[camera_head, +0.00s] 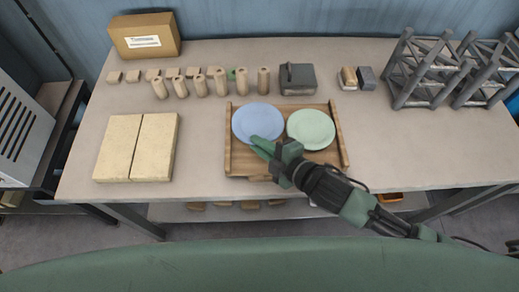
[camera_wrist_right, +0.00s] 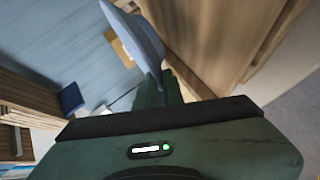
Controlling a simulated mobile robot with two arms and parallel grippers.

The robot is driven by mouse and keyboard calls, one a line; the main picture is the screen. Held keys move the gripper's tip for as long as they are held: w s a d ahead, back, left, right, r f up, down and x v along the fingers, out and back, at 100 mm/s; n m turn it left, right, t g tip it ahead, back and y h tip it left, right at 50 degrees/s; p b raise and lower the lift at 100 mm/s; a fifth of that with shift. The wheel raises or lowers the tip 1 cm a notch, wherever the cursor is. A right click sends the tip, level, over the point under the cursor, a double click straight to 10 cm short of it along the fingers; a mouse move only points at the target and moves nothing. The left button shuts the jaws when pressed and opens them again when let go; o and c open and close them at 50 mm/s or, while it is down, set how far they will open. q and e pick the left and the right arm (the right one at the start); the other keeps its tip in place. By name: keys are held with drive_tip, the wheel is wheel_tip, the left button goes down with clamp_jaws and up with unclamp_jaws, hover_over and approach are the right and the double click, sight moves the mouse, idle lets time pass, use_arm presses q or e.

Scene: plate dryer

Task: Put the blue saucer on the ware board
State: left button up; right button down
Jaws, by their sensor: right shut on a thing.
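The blue saucer (camera_head: 258,119) is at the left of the wooden board with raised side rails (camera_head: 342,150), beside a pale green saucer (camera_head: 311,129). My right gripper (camera_head: 262,146) reaches in from the lower right and is shut on the blue saucer's near rim. In the right wrist view the blue saucer (camera_wrist_right: 138,38) stands out from between the green fingers (camera_wrist_right: 160,85). From the head view I cannot tell whether the saucer touches the board or is held just above it. My left gripper is not in view.
Two cream slabs (camera_head: 137,147) lie at the left, with bare table between them and the wooden board. Several clay cylinders (camera_head: 201,86), a dark grey block (camera_head: 297,79) and a cardboard box (camera_head: 145,36) stand behind. Dark lattice frames (camera_head: 425,70) stand at the back right.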

sight(259, 158)
wheel_tip(259, 158, down, 3)
drive_tip(key=shift+f, duration=0.15)
drive_tip(key=shift+f, duration=0.1)
drive_tip(key=c, duration=1.8)
unclamp_jaws()
drive_tip(key=b+v, duration=0.2)
drive_tip(key=v, duration=1)
drive_tip(key=shift+r, duration=0.2)
